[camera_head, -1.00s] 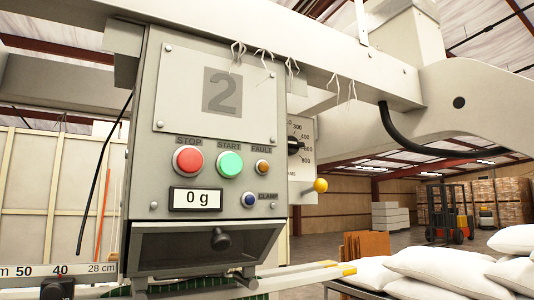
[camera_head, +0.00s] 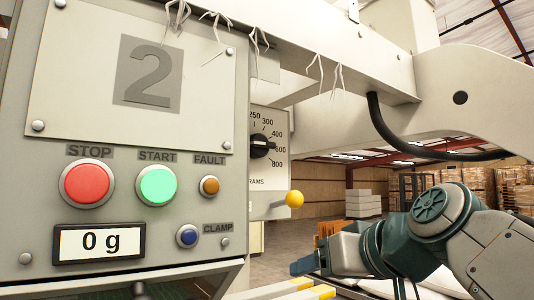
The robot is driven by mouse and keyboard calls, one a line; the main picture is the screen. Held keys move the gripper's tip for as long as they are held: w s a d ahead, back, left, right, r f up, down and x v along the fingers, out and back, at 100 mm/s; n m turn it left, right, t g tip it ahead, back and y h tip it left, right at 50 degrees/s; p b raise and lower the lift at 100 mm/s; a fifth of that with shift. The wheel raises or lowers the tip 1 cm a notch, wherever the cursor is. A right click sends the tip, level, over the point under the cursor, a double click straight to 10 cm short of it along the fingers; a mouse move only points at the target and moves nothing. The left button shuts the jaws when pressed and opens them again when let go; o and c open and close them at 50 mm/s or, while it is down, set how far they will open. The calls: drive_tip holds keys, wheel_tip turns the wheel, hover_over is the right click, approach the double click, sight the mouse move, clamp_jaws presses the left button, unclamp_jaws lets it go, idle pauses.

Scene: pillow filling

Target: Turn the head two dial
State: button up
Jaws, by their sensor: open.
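The head two panel (camera_head: 60,130) fills the left of the view, with a large "2" on its plate. Its dial (camera_head: 262,146) is a black knob on the panel's right side face, on a scale marked in grams from 250 to 800. The knob's pointer lies toward the 600 side. My gripper (camera_head: 302,266) is low at the right of centre, below and to the right of the dial, apart from it. Its jaws show only as a small blue-grey tip, and I see nothing held in them.
A lever with a yellow ball (camera_head: 293,199) sticks out below the dial, between it and my gripper. Pale yellow-tipped rails (camera_head: 300,292) lie below. The space right of the dial is open.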

sight(266, 142)
drive_tip(key=s+a+r+n+t+y+p, duration=0.1)
drive_tip(key=s+r+n+t+y+p, duration=0.25)
drive_tip(key=r, duration=1.75)
drive_tip(key=p+x, duration=0.1)
drive_tip(key=x, duration=0.3)
drive_tip(key=p+x, duration=0.1)
drive_tip(key=x, duration=0.3)
drive_tip(key=a+p+x, duration=0.1)
drive_tip(key=x, duration=0.3)
drive_tip(key=shift+s+f, duration=0.1)
drive_tip(key=shift+s, duration=0.1)
drive_tip(key=c, duration=1)
